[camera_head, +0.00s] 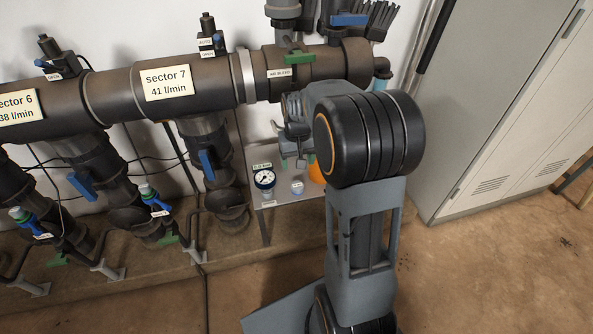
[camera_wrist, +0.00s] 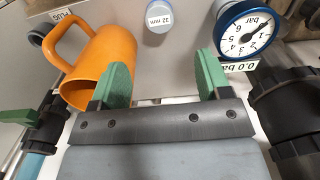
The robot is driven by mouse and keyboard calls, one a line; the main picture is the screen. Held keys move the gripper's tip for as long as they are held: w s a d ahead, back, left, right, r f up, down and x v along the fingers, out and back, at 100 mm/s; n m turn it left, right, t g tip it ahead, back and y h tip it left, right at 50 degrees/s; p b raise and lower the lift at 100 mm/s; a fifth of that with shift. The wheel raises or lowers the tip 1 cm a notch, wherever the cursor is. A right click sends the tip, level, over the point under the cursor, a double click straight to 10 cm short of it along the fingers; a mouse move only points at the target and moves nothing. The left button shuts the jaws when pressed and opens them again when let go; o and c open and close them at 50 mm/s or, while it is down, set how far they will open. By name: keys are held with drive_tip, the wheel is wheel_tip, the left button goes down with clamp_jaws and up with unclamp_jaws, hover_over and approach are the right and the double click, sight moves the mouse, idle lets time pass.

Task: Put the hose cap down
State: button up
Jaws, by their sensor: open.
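The hose cap (camera_wrist: 158,18), a small pale blue and white round piece marked "32 mm", stands on the grey shelf. It also shows in the head view (camera_head: 297,187), apart from other things. My gripper (camera_wrist: 163,78) is open, with nothing between its two green fingertips. The cap lies beyond the fingertips, near the top edge of the wrist view, and is not touched. In the head view my gripper (camera_head: 292,162) is over the back of the shelf, partly hidden by my arm.
A blue-rimmed pressure gauge (camera_head: 264,179) stands left of the cap in the head view. An orange mug (camera_wrist: 100,62) lies close to one fingertip. The shelf (camera_head: 285,218) has bare room in front of the cap. Dark manifold pipes (camera_head: 205,85) run behind and left.

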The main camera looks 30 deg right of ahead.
drive_tip(key=s+a+r+n+t, duration=0.1)
drive_tip(key=s+a, duration=0.3)
drive_tip(key=s, duration=0.4)
drive_tip(key=s+a+r+n+t, duration=0.1)
drive_tip(key=s+a+r, duration=0.2)
drive_tip(key=s+a, duration=0.2)
drive_tip(key=s, duration=0.2)
drive_tip(key=shift+s+t, duration=0.35)
drive_tip(key=shift+t, duration=0.05)
drive_tip(key=shift+a, duration=0.1)
drive_tip(key=w+p+v, duration=0.2)
drive_tip(key=p+v, duration=0.8)
drive_tip(key=v, duration=0.1)
drive_tip(key=w+r+p+v, duration=0.1)
drive_tip(key=w+p+v, duration=0.2)
drive_tip(key=p+v, duration=0.8)
drive_tip(key=w+r+p+v, duration=0.1)
drive_tip(key=w+p+v, duration=0.2)
drive_tip(key=p+v, duration=0.7)
drive_tip(key=shift+s+a+r+t+p, duration=0.15)
drive_tip(key=shift+s+r+t+p, duration=0.1)
drive_tip(key=shift+r+t+p, duration=0.2)
